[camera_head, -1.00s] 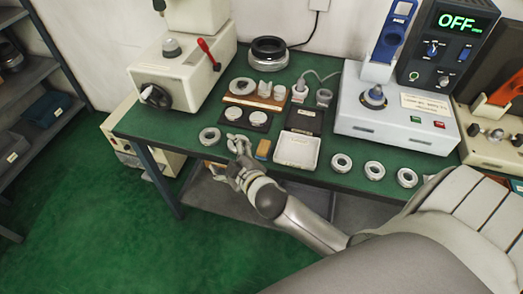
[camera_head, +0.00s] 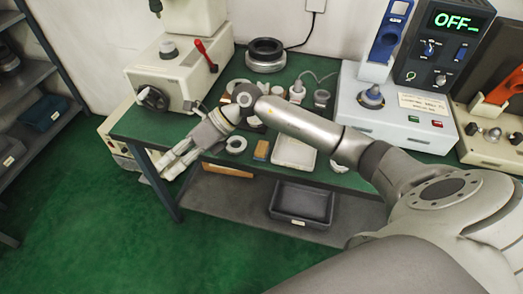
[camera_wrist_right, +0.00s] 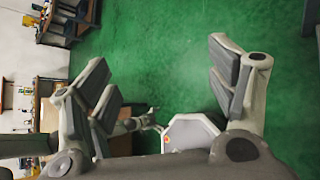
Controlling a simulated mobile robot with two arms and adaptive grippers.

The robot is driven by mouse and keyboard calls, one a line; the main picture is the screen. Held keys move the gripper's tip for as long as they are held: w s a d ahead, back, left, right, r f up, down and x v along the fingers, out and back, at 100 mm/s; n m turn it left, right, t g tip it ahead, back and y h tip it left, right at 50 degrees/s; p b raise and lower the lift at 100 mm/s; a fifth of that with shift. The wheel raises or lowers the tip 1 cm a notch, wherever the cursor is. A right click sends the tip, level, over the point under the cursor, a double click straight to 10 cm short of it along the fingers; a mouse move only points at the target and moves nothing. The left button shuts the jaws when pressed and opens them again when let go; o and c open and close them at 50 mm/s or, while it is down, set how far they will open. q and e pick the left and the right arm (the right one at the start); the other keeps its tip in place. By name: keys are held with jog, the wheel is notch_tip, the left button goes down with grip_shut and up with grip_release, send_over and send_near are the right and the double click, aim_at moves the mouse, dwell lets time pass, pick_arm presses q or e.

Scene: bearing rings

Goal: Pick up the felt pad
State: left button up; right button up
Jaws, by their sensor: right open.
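A small tan block (camera_head: 261,150), which looks like the felt pad, lies near the front edge of the green table (camera_head: 128,126), just left of a white tray (camera_head: 294,153). My right gripper (camera_head: 168,166) is open and empty at the table's front left corner, left of the block, its fingers pointing down and left. The block cannot be made out there. My left gripper is not in view.
My right forearm crosses above the table and hides several small parts. A cream machine with a red lever (camera_head: 170,75) stands back left, a white device (camera_head: 400,115) right. A grey bin (camera_head: 302,203) sits on the lower shelf.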

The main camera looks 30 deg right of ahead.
jog(key=w+d+f+n+h, duration=0.1)
jog(key=d+f+h, duration=0.3)
jog(key=d, duration=0.6)
notch_tip(320, 180, up, 3)
jog(key=g+h, duration=0.2)
jog(key=h, duration=0.5)
send_over(259, 146)
jog(key=f, duration=0.5)
jog(key=shift+s+d+f+p, duration=0.1)
jog(key=shift+s+f+p, duration=0.1)
jog(key=shift+f+p, duration=0.15)
notch_tip(259, 146, down, 4)
jog(key=shift+w+f+p, duration=0.1)
jog(key=shift+p, duration=0.7)
jog(key=shift+f, duration=0.5)
jog(key=c, duration=1.1)
jog(key=shift+r, duration=0.1)
